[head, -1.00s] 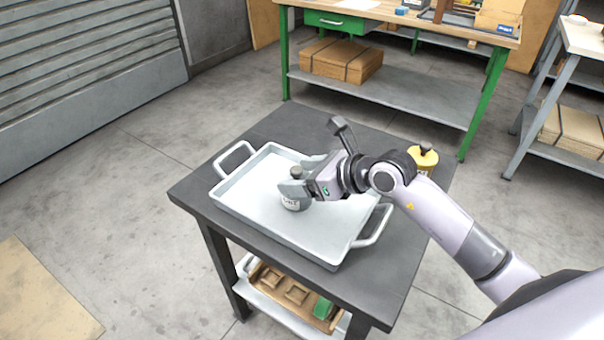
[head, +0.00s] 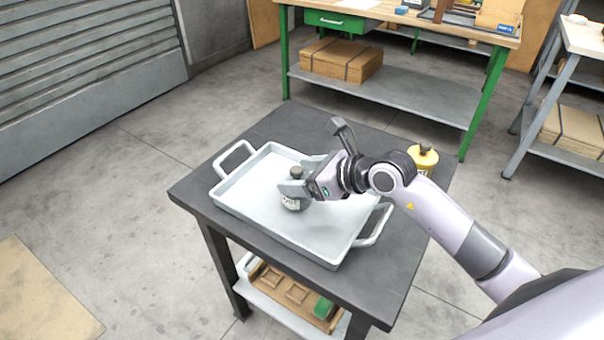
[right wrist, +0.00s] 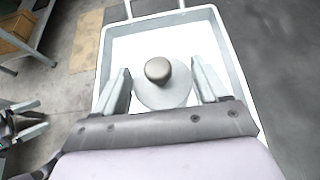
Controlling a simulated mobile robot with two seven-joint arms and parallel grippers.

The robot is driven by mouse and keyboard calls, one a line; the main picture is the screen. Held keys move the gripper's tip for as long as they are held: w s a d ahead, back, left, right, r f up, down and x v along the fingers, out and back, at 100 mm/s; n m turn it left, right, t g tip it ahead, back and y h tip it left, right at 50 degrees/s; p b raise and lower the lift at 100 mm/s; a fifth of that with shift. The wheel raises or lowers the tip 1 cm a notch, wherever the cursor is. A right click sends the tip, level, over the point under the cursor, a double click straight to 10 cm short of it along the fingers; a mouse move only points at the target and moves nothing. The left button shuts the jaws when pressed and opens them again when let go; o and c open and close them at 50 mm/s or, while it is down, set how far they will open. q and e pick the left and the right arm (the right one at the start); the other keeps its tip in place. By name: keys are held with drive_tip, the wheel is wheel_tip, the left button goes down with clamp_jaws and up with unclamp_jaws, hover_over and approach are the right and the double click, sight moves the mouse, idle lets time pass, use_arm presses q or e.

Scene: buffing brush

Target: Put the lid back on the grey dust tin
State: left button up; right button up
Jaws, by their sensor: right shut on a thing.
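The grey dust tin (head: 291,204), with a pale label, stands upright on the tray. Its grey lid with a dark round knob (head: 297,172) is right above it, and the lid's disc (right wrist: 160,98) shows from above in the right wrist view. My right gripper (head: 292,187) is shut on the lid, one finger on each side of the disc. The near finger hides the seam, so I cannot tell whether lid and tin touch. A dark grey two-pronged part at the right wrist view's left edge may be my left gripper (right wrist: 28,118); its state is unclear.
The pale grey tray (head: 240,207) has raised walls and two loop handles on a dark table (head: 195,188). A yellow tin (head: 424,158) with a dark knob stands at the right behind my arm. A lower shelf holds a wooden tray (head: 290,290). The tray floor around the tin is clear.

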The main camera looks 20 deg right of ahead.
drive_tip(key=shift+f, duration=0.1)
idle(0.7)
drive_tip(key=o, duration=1.1)
drive_tip(key=shift+r+p, duration=3.05)
drive_tip(key=shift+r, duration=0.5)
clamp_jaws()
